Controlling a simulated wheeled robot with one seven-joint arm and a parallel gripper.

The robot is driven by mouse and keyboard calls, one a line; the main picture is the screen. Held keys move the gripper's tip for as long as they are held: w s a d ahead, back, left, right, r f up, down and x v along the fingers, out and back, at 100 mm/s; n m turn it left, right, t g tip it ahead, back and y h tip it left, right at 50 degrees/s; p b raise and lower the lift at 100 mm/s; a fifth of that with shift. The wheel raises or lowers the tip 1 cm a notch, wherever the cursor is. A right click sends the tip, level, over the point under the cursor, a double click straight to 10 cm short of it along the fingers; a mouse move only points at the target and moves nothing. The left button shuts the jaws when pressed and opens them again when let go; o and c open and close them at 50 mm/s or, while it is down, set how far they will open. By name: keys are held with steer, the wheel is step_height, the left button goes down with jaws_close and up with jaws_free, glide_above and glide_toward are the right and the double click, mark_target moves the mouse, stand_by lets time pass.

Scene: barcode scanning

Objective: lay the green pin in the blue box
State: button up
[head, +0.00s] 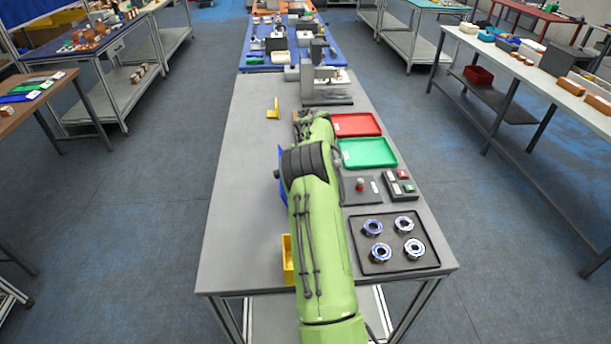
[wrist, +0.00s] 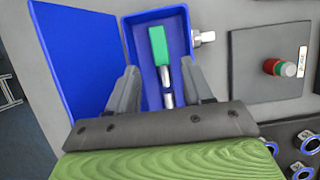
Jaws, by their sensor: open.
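The blue box (wrist: 182,22) lies below my gripper in the wrist view, with a flat blue panel (wrist: 80,60) beside it on the left, perhaps its lid. The green pin (wrist: 158,44), a green block end with a silver shank, shows inside the box's outline, apparently lying in it. My gripper (wrist: 160,74) is open, with one finger on each side of the pin and a gap to each. In the head view my green arm hides the gripper and the pin; only a blue edge (head: 282,160) shows left of the arm.
A small silver piece (wrist: 203,37) sits at the box's right side. Right of my arm are a red tray (head: 356,124), a green tray (head: 368,152), a red-button panel (head: 361,196) and a black tray (head: 433,262) with several ring parts. A yellow bin (head: 287,262) stands left. The table's left side is mostly clear.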

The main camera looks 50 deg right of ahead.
steer(key=s+a+r+m+t+y, duration=0.1)
steer(key=s+a+r+m, duration=0.2)
steer(key=a+r+m, duration=0.9)
steer(key=s+a+r+m+t+y, duration=0.15)
steer(key=s+a+r, duration=0.35)
steer(key=a+r, duration=0.7)
steer(key=s+a+f+m, duration=0.2)
steer(key=s+a+m, duration=0.5)
steer(key=s, duration=0.4)
steer(key=s+a+f+m, duration=0.3)
steer(key=s+a+m, duration=0.4)
steer(key=s+a, duration=0.2)
steer(key=shift+s+a, duration=0.2)
steer(key=shift+s, duration=0.7)
steer(key=shift+f+m+g+y, duration=0.1)
steer(key=shift+m+g+y, duration=0.15)
